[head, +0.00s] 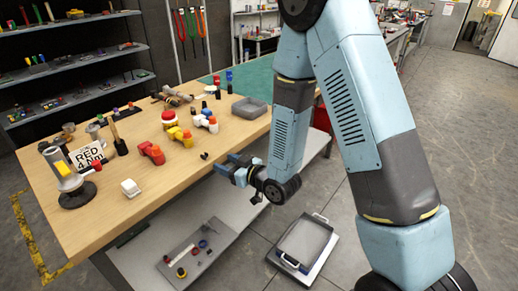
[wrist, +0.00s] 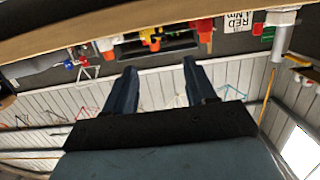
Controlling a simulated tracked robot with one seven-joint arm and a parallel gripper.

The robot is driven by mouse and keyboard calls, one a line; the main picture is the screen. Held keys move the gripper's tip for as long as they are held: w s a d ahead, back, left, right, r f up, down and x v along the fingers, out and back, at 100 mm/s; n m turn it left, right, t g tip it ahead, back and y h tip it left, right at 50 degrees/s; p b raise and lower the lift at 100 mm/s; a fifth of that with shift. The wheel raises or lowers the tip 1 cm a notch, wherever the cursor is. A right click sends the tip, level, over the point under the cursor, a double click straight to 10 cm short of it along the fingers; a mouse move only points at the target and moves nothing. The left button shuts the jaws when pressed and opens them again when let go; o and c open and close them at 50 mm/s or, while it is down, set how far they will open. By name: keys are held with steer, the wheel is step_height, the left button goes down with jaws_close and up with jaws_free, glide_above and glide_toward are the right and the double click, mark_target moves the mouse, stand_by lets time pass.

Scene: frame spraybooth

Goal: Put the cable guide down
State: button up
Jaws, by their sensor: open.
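My gripper (head: 226,164) is at the front edge of the workbench, with its blue fingers pointing left towards the bench top. In the wrist view the two fingers (wrist: 159,70) are spread apart with nothing between them. A small black piece (head: 204,156) lies on the wooden bench top just beyond the fingertips, apart from them. It may be the cable guide, but it is too small to tell. I cannot make it out in the wrist view.
The wooden bench top (head: 125,215) holds red (head: 152,153) and yellow fittings (head: 180,136), a grey tray (head: 249,109), a white block (head: 131,188), a sign (head: 87,155) and a lamp-like stand (head: 72,188). A lower shelf (head: 215,228) has a tool tray.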

steer(key=shift+d, duration=0.1)
steer(key=w+d+r+m+h, duration=0.2)
steer(key=d+r+h, duration=0.3)
steer(key=d+r, duration=0.4)
steer(key=w+d+r+m+h, duration=0.1)
steer(key=d+r+m+h, duration=0.25)
steer(key=d+r, duration=0.55)
steer(key=s+d+r+m+g+h, duration=0.2)
steer(key=s+d+r, duration=0.2)
steer(key=s+d, duration=0.3)
steer(key=s+d+r+m+g+h, duration=0.2)
steer(key=s+d+r, duration=0.3)
steer(key=s, duration=1.1)
steer(key=d+m, duration=0.1)
steer(key=d, duration=0.2)
steer(key=shift+s+d, duration=0.15)
steer(key=shift+d, duration=0.15)
steer(key=shift+s+r, duration=0.1)
steer(key=shift+s, duration=0.3)
steer(key=shift+c, duration=0.9)
